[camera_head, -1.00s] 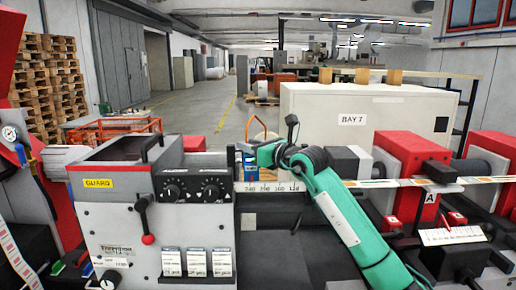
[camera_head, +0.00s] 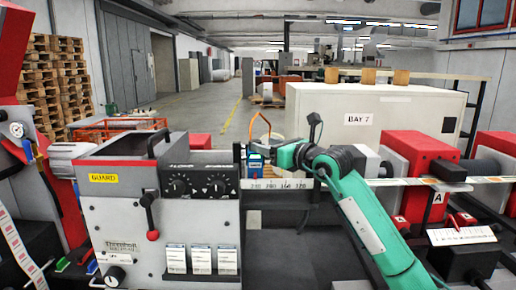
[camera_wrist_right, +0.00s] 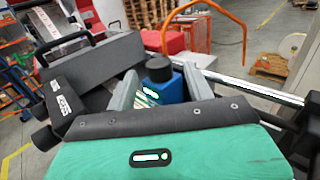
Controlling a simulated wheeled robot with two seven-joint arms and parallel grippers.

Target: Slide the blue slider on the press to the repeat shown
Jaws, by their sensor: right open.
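The blue slider (camera_head: 257,159) stands on the press's rail near the left end of the white number scale (camera_head: 284,184), above its leftmost figures. In the right wrist view the slider (camera_wrist_right: 172,88) has a dark round cap and sits between the two grey fingers. My right gripper (camera_wrist_right: 160,88) is open around it, and I cannot tell whether a finger touches it. In the head view the green gripper body (camera_head: 290,156) lies just right of the slider, with its fingertips hard to make out. My left gripper is not in view.
The grey guard housing (camera_head: 110,160) with two dials and a red-knobbed lever (camera_head: 152,235) stands left of the slider. Red units (camera_head: 410,160) and a label web lie to the right. An orange hoop (camera_head: 259,124) rises behind the slider.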

